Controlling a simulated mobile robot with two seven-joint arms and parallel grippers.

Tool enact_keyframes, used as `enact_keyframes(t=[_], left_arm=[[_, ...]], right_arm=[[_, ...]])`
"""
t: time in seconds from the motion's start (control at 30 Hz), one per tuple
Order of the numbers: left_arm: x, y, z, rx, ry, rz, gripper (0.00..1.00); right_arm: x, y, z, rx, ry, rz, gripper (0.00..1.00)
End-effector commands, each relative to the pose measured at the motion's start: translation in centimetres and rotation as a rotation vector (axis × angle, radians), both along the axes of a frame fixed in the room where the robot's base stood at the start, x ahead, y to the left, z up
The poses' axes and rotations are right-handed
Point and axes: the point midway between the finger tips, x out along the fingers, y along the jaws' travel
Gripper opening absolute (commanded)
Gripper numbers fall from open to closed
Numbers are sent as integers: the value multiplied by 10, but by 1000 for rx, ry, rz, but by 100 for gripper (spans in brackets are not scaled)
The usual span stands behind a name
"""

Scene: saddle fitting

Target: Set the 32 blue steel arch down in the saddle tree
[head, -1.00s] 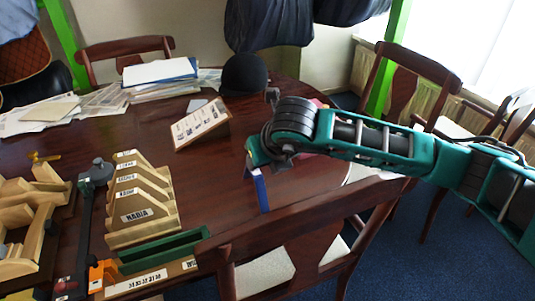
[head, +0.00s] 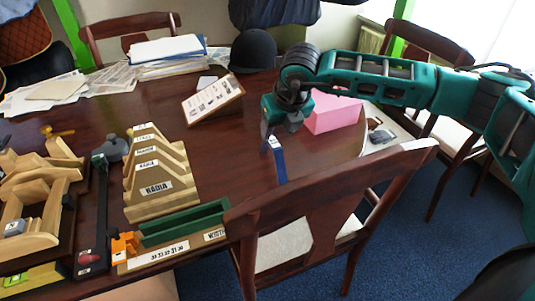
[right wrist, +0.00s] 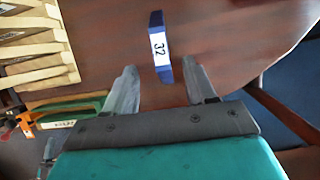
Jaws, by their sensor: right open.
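The blue steel arch (head: 278,160) is on the dark table near its right part. In the right wrist view it shows as a blue strip with a white "32" label (right wrist: 159,47). My right gripper (head: 269,138) is just above and behind it in the head view. In the right wrist view its two fingers (right wrist: 160,75) are open and empty, with the arch beyond the tips and between their lines. A wooden frame (head: 42,205) at the left looks like the saddle tree; its left part is cut off. My left gripper is not in view.
Stepped wooden pieces (head: 156,203) and a green channel-shaped piece (head: 185,224) stand left of the arch. A chair back (head: 330,180) rises at the table's front edge. The mid table is clear.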

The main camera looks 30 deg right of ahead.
Motion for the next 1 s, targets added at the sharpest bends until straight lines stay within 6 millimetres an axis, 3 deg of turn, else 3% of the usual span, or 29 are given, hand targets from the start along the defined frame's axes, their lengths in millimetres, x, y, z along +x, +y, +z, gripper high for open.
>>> enact_keyframes(t=[0.13, 0.43, 0.7, 1.0], left_arm=[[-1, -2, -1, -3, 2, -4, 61], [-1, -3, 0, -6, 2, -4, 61], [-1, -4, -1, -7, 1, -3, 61], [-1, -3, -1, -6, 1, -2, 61]], right_arm=[[10, 0, -26, 0, 1, 0, 55], [21, -1, -49, -1, 0, 0, 55], [37, -2, -83, -1, -1, -1, 55], [39, -3, -87, 0, -2, 0, 55]])
